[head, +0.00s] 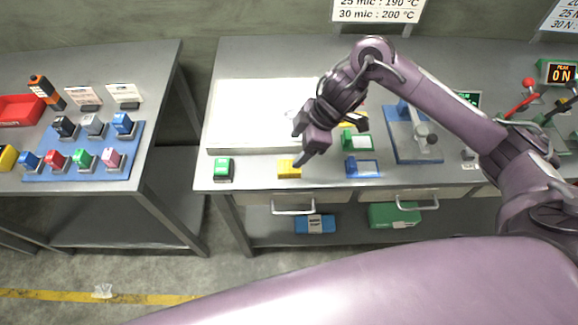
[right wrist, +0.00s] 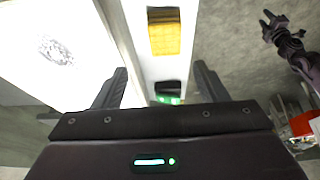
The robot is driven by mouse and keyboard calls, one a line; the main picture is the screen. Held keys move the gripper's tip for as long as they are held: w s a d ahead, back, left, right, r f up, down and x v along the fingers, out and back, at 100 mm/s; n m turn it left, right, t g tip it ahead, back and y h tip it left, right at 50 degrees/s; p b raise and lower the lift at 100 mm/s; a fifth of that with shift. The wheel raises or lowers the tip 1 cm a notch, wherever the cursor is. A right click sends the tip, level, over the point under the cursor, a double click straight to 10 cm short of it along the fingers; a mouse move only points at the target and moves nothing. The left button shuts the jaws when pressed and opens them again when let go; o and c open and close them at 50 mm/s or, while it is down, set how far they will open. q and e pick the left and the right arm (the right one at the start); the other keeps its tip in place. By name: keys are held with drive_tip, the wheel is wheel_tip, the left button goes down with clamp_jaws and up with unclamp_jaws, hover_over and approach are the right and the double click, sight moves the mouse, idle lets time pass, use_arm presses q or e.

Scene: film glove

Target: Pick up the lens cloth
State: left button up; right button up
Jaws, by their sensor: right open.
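A small yellow piece (head: 289,169) with a grid-like surface, likely the folded lens cloth, lies at the front edge of the middle bench. It also shows in the right wrist view (right wrist: 164,35), beyond the fingers at top centre. My right gripper (head: 301,141) is open and empty, above and just behind the yellow piece, and appears apart from it. In the right wrist view its fingers (right wrist: 160,88) are spread wide. My left gripper (right wrist: 276,28) shows small and dark at the upper right of the wrist view; its jaws are unclear.
A green-and-dark block (head: 223,170) lies left of the yellow piece, a blue one (head: 362,168) right. A broad white panel (head: 252,110) lies behind. A blue press-like stand (head: 412,150) stands farther right. Drawer handles (head: 294,208) project below the bench edge.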

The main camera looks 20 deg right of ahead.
sight(290, 166)
drive_tip(key=x, duration=0.2)
drive_tip(key=p+x, duration=0.1)
drive_tip(key=x, duration=0.1)
drive_tip(key=s+p+x, duration=0.1)
drive_tip(key=x, duration=0.1)
drive_tip(key=shift+d+f, duration=0.25)
drive_tip(key=shift+f, duration=0.25)
drive_tip(key=shift+a+f, duration=0.1)
drive_tip(key=shift+f, duration=0.2)
drive_tip(key=c, duration=1)
